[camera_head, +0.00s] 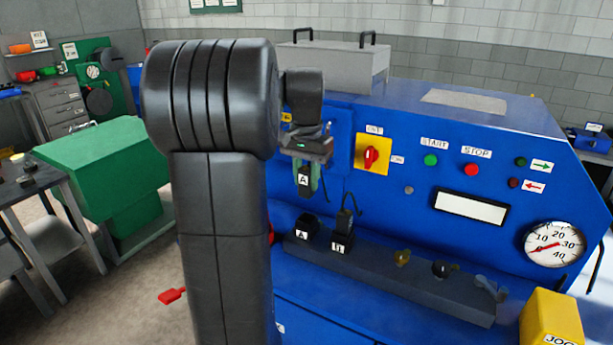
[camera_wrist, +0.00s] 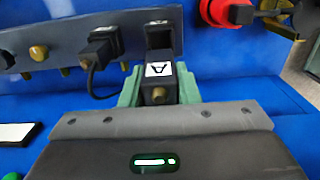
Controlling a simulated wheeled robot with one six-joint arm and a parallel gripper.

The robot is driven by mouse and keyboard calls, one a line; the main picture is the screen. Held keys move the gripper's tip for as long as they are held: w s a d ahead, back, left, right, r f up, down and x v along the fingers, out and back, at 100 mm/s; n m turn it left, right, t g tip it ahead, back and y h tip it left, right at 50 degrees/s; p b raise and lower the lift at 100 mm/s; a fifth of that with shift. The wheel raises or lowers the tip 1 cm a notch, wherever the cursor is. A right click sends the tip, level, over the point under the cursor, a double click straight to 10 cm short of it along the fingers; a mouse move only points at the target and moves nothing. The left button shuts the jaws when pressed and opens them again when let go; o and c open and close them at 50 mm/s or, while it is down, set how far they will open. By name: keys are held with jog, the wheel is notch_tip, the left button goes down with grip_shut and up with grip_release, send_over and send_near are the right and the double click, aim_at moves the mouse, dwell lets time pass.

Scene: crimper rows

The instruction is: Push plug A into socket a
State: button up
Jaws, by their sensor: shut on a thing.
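Plug A (camera_head: 303,181) is a dark plug with a white "A" label. My gripper (camera_head: 308,176), with green fingers, is shut on it and holds it above the dark rail. In the wrist view, plug A (camera_wrist: 158,84) sits between the fingers (camera_wrist: 159,90), label facing the camera. The leftmost black socket (camera_head: 306,224) on the rail, with a white tag too small to read surely, is below the plug with a gap. In the wrist view this socket (camera_wrist: 158,37) lies straight beyond the plug; its opening is partly hidden.
Right of that socket, another socket (camera_head: 341,240) holds a plug with a black cable. Brass and dark fittings (camera_head: 402,257) follow along the rail (camera_head: 450,294). A red knob (camera_wrist: 222,12) is near the rail's end. The blue panel has a yellow-backed red switch (camera_head: 371,156) and buttons.

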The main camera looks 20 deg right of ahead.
aim_at(306, 168)
jog(key=shift+f+b, duration=1.5)
jog(key=shift+f, duration=1.35)
jog(key=shift+r+p, duration=0.1)
jog(key=shift+p, duration=0.6)
jog(key=shift+f+b, duration=0.85)
jog(key=shift+f, duration=0.95)
jog(key=o, duration=1.2)
jog(key=shift+r, duration=0.1)
jog(key=shift+c, duration=0.2)
notch_tip(306, 168, up, 14)
jog(key=shift+f+b, duration=0.1)
jog(key=shift+b, duration=0.3)
